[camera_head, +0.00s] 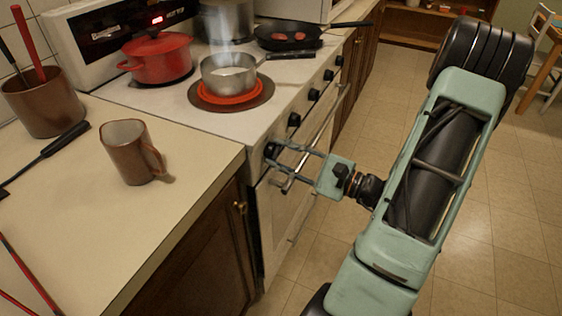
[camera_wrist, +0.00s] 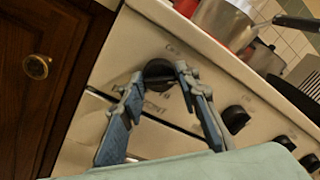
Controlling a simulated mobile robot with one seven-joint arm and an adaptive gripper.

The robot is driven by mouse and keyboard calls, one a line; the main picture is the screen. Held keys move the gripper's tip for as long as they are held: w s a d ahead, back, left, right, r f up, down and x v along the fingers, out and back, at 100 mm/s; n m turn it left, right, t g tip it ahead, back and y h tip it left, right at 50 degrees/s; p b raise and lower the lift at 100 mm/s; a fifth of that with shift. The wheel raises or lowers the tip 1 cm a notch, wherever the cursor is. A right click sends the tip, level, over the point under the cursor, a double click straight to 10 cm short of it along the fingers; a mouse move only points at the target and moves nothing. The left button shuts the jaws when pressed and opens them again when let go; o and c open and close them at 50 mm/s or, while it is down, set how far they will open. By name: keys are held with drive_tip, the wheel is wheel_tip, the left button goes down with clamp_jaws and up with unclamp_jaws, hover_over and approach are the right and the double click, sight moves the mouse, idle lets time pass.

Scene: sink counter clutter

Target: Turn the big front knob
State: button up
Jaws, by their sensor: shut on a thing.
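The big front knob (camera_head: 271,151) is black and round, at the near end of the knob row on the stove's white front panel. In the wrist view the knob (camera_wrist: 159,72) sits between the two fingertips, with its middle uncovered. My gripper (camera_head: 276,155) reaches the stove front from the right, and its fingers straddle the knob. In the wrist view my gripper (camera_wrist: 158,76) is shut on the knob, one finger at each side. The finger contact is partly hidden in the head view.
More black knobs (camera_head: 294,119) run along the panel. An oven handle (camera_head: 320,140) lies just below them. A steaming pot (camera_head: 229,80) stands on a glowing burner near the front edge. A red pot and a pan stand behind. A brown mug (camera_head: 126,155) stands on the left counter.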

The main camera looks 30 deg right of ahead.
drive_tip(key=shift+f+n+b, duration=0.25)
drive_tip(key=shift+n+b, duration=0.8)
drive_tip(key=shift+n, duration=0.15)
drive_tip(key=shift+s, duration=0.1)
drive_tip(key=o, duration=1.1)
drive_tip(key=shift+r, duration=0.1)
drive_tip(key=v, duration=1.2)
drive_tip(key=shift+d, duration=0.1)
